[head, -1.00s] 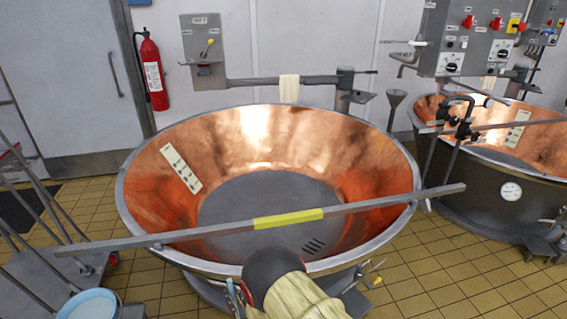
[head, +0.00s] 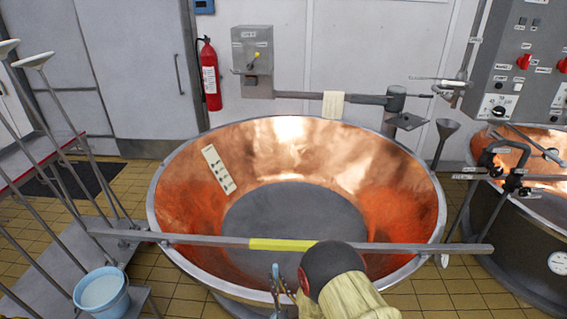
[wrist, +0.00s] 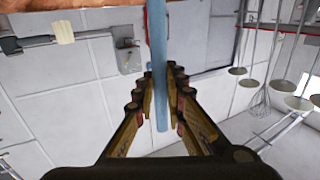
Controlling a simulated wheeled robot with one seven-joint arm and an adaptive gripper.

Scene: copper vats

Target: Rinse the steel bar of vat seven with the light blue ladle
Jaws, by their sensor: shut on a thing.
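The wide copper vat (head: 300,140) stands in front of me in the head view. The steel bar (head: 380,248) lies across its near side, with a yellow band (head: 283,244) around its middle and both ends past the rim. My gripper (wrist: 160,75) is shut on the light blue ladle (wrist: 157,45), whose handle runs between the fingers in the wrist view. The ladle's bowl is not clearly visible. In the head view my arm partly hides the bar and the gripper, which is near the vat's front rim. No vat number is readable.
A light blue bucket (head: 102,292) with pale contents stands at lower left beside a rack of long-handled tools (head: 60,130). A second copper vat (head: 525,200) stands at right. A fire extinguisher (head: 209,78) hangs on the back wall. A cloth (head: 333,105) hangs on a wall pipe.

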